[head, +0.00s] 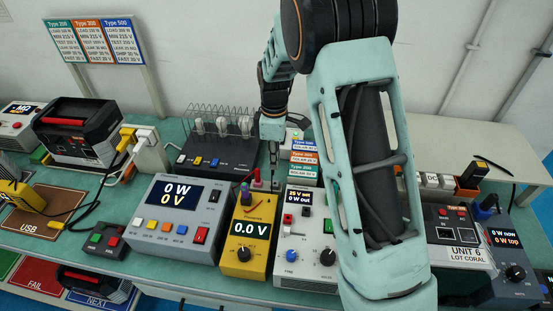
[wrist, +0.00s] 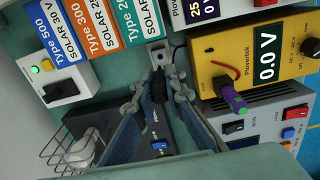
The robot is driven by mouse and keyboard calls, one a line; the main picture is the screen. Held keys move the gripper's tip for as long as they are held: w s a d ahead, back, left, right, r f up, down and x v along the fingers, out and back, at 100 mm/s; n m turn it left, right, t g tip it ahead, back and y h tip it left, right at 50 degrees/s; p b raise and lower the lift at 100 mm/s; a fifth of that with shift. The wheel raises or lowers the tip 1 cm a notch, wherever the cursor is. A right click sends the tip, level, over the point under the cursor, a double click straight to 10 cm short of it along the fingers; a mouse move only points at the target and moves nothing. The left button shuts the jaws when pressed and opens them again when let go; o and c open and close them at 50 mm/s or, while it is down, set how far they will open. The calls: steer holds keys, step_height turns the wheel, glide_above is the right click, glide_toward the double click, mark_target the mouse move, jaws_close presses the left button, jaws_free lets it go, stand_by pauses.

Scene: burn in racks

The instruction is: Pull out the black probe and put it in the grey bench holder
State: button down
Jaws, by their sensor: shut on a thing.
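My gripper (wrist: 158,88) is shut on the black probe (wrist: 157,84), a small dark piece between the fingertips in the wrist view. In the head view my gripper (head: 273,158) points down behind the yellow meter, and a thin dark probe (head: 274,178) shows below it. A small grey block (wrist: 159,55) with a dark hole, which looks like the bench holder, lies just beyond the fingertips in the wrist view. I cannot tell whether the probe touches it or sits in it. The fingers partly hide the probe.
The yellow meter (head: 247,235) reads 0.0 V; a purple and green piece (wrist: 237,103) stands at it. A grey power unit (head: 175,215) is left, a white supply (head: 303,250) right. A dark rack unit (head: 214,155) with a wire cage stands behind. Free room is tight.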

steer(key=shift+f, duration=0.1)
steer(key=shift+f+b, duration=2.2)
steer(key=shift+f, duration=0.6)
steer(key=c, duration=2.6)
jaws_free()
jaws_close()
steer(key=shift+f+b, duration=1.1)
steer(key=shift+f, duration=0.15)
steer(key=o, duration=0.7)
jaws_free()
steer(key=shift+c, duration=0.2)
steer(key=shift+o, duration=0.2)
